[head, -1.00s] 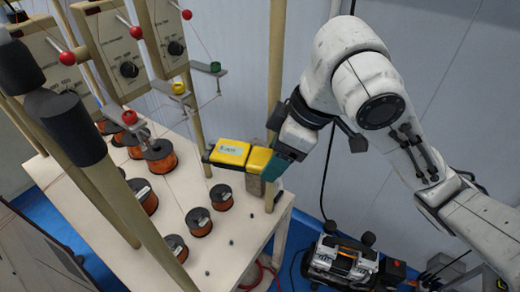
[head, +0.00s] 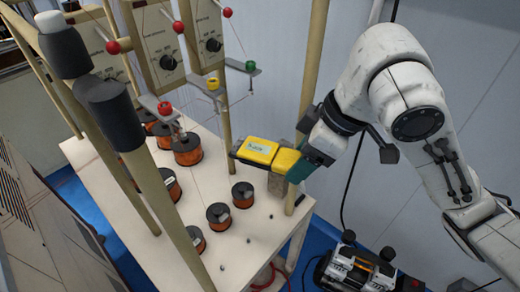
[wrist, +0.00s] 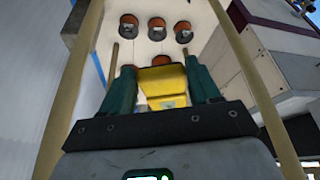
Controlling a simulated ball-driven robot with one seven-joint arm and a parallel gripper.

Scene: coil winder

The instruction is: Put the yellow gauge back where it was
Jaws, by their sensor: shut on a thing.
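The yellow gauge (head: 257,151) is a boxy yellow body with a pale label on its upper face and a dark edge at its far left end. My gripper (head: 292,165), with dark green fingers, is shut on it and holds it over the right end of the pale table. In the wrist view the yellow gauge (wrist: 164,88) sits between the two green fingers, with spools beyond it. Its underside is hidden, so I cannot tell its height above the table.
The pale table (head: 265,222) carries several copper-wound spools, including one (head: 243,194) just below the gauge in the picture. Tan upright posts (head: 312,85) rise around it. A brownish block (head: 276,184) stands beneath the gripper.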

